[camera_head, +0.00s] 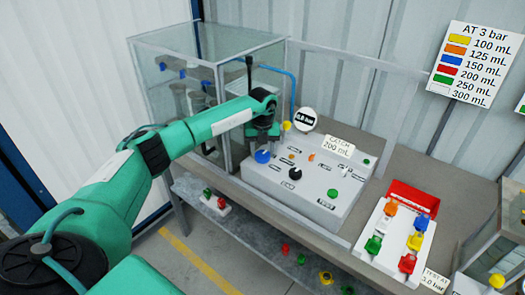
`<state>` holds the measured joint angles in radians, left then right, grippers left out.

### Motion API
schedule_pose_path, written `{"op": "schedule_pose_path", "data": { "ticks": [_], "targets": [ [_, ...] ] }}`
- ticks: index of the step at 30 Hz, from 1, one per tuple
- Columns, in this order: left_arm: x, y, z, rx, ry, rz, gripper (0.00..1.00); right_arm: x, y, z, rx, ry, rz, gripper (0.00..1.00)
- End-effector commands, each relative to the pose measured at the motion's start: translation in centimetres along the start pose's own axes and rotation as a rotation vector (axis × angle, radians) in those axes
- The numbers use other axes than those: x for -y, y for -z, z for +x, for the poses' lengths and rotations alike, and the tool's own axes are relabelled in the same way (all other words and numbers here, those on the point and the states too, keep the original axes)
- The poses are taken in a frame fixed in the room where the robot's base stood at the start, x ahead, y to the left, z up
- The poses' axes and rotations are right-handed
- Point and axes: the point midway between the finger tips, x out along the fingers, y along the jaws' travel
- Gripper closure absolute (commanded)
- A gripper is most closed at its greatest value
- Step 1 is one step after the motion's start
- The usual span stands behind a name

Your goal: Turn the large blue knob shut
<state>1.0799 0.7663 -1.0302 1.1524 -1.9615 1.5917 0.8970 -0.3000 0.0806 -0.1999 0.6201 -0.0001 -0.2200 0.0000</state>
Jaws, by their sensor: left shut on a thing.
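The large blue knob (262,157) sits at the left end of the sloped light-grey control panel (272,183). My left gripper (262,146) comes down over it from above, with its arm reaching in from the lower left. It is shut on the blue knob. The gripper covers the knob's upper part, and the fingertips are too small to make out clearly. My right gripper is not in view.
The panel also bears a black knob (295,174), a green button (332,193) and a "CATCH 200 mL" sign (339,147). A gauge (305,120) reading about 0.8 bar stands behind. A glass case (160,95) stands close left. A tray of coloured pieces (370,262) lies right.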

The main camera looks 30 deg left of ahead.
Motion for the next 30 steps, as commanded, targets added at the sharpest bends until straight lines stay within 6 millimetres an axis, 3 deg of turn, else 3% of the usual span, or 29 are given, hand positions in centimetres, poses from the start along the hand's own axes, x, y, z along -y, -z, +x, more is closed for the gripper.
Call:
{"op": "schedule_pose_path", "data": {
  "ticks": [1, 4, 16, 20, 30],
  "targets": [
    [0.0, -0.1, -0.2, 0.003, 0.002, -0.003, 0.48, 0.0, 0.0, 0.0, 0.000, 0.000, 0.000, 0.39],
    [0.0, -0.1, -0.1, 0.002, 0.002, -0.002, 0.30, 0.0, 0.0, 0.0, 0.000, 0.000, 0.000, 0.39],
    [0.0, -0.1, -0.8, 0.002, 0.002, 0.000, 0.30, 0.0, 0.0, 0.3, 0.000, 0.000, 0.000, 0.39],
    [0.0, -0.1, -2.9, 0.005, 0.002, 0.000, 0.30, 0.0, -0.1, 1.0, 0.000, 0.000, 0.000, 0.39],
    [0.0, -0.1, -10.6, 0.004, 0.004, 0.000, 0.30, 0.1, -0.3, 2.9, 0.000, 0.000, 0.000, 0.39]
  ]
}}
